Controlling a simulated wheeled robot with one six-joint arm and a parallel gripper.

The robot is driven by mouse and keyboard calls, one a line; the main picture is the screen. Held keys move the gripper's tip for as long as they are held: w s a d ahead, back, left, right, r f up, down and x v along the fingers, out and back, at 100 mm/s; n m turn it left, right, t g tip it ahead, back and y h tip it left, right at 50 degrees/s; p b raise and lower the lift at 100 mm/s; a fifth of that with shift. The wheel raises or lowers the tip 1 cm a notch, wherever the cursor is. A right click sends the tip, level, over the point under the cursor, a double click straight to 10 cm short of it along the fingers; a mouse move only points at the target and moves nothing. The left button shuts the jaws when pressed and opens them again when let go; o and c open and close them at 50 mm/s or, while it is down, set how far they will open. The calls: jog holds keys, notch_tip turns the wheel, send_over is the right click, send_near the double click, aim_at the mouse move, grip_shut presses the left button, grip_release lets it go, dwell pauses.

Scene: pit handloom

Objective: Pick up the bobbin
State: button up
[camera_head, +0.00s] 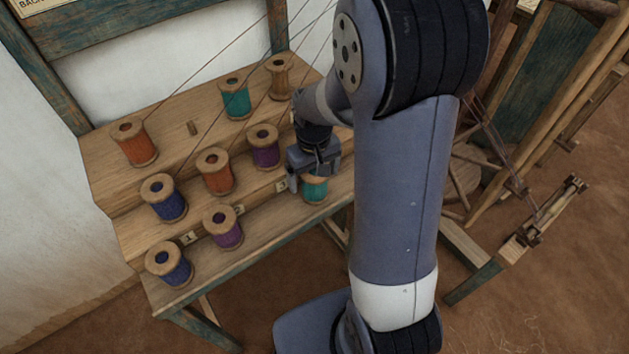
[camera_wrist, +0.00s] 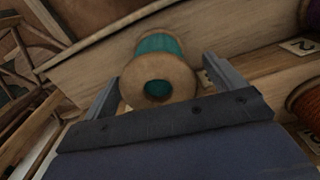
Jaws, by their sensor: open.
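A bobbin wound with teal thread (camera_head: 314,188) stands on the lowest step of the wooden rack, at its right end. My gripper (camera_head: 306,180) is right at this bobbin and partly hides it in the head view. In the wrist view the teal bobbin (camera_wrist: 158,76) lies between my two open fingers (camera_wrist: 160,80), with its pale wooden end facing the camera. A gap shows on the right side of the bobbin; on the left I cannot tell whether the finger touches it.
Several other bobbins stand on the stepped rack (camera_head: 200,125). A purple one (camera_head: 222,228) and a blue one (camera_head: 169,264) share the lowest step. A purple bobbin (camera_head: 263,146) stands on the step above. Loom timbers (camera_head: 560,90) are at the right. Threads run up from the bobbins.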

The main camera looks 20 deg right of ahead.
jog(key=shift+d+f, duration=0.1)
jog(key=shift+f, duration=1.35)
jog(key=shift+c, duration=0.2)
jog(key=c, duration=1.1)
